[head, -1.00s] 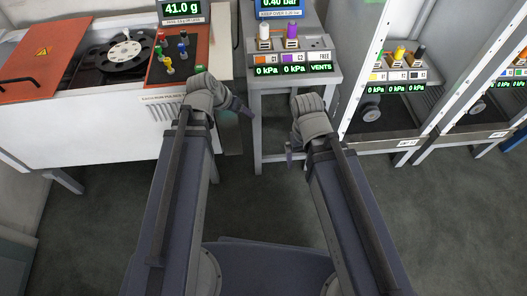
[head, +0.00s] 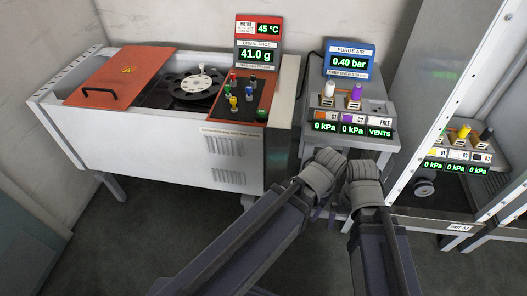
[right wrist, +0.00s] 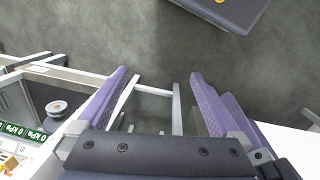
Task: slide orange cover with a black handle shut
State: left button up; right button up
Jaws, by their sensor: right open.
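The orange cover (head: 128,82) with its black handle (head: 100,92) lies on the left part of the white machine's (head: 120,139) top in the head view. My left gripper's fingers are hidden behind the arm's wrist.
An orange panel (head: 252,103) with coloured knobs and a display post (head: 257,40) stand right of the opening. A console (head: 352,114) with white and purple knobs stands farther right, with a tall metal frame (head: 440,115) beside it. The floor in front of the machine is clear.

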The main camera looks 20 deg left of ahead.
aim_at(117, 83)
jog(key=u, duration=1.85)
